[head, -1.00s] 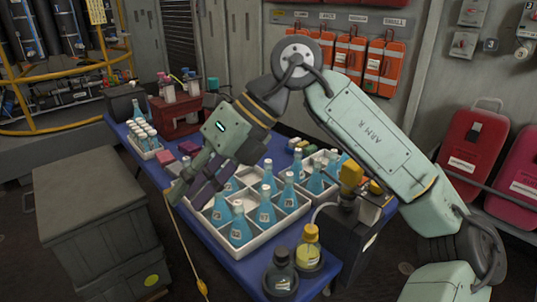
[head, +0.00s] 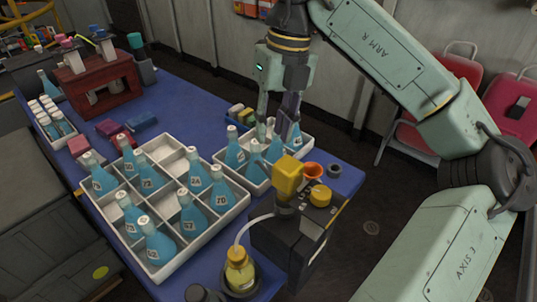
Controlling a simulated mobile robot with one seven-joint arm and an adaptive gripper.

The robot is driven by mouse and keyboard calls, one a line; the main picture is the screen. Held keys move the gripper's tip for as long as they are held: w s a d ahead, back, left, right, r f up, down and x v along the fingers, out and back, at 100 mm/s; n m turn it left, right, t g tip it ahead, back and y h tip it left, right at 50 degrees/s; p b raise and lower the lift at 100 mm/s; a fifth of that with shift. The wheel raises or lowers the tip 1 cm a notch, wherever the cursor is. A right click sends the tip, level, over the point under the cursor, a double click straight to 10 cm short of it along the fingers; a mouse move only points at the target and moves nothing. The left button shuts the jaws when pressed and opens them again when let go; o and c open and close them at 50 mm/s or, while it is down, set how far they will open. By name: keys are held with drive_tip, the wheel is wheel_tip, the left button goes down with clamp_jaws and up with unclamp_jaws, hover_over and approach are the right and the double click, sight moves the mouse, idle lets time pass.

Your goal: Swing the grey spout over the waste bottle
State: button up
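A black dispenser box (head: 290,240) stands at the table's front right edge, with a yellow block (head: 287,176) on top. A small grey piece (head: 285,209) sits below the block, and a pale tube (head: 248,226) arcs from there to a yellow-capped bottle (head: 240,272). I cannot tell for sure that this grey piece is the spout. A dark-capped bottle (head: 203,294) beside it is cut off by the lower edge; no label is readable. My gripper (head: 275,128) points down above the rear bottle tray, behind the dispenser. Its fingers are apart, with nothing clearly held.
A large white tray (head: 167,270) of blue bottles stands left of the dispenser. A smaller tray (head: 236,172) of blue bottles is behind it. Blue tabletop (head: 190,110) is free at the back.

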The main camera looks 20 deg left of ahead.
sight(265, 169)
drive_tip(key=f, duration=0.5)
drive_tip(key=s+a+f+p, duration=0.1)
drive_tip(key=f, duration=0.2)
drive_tip(key=shift+f, duration=0.1)
drive_tip(key=shift+c, duration=0.4)
clamp_jaws()
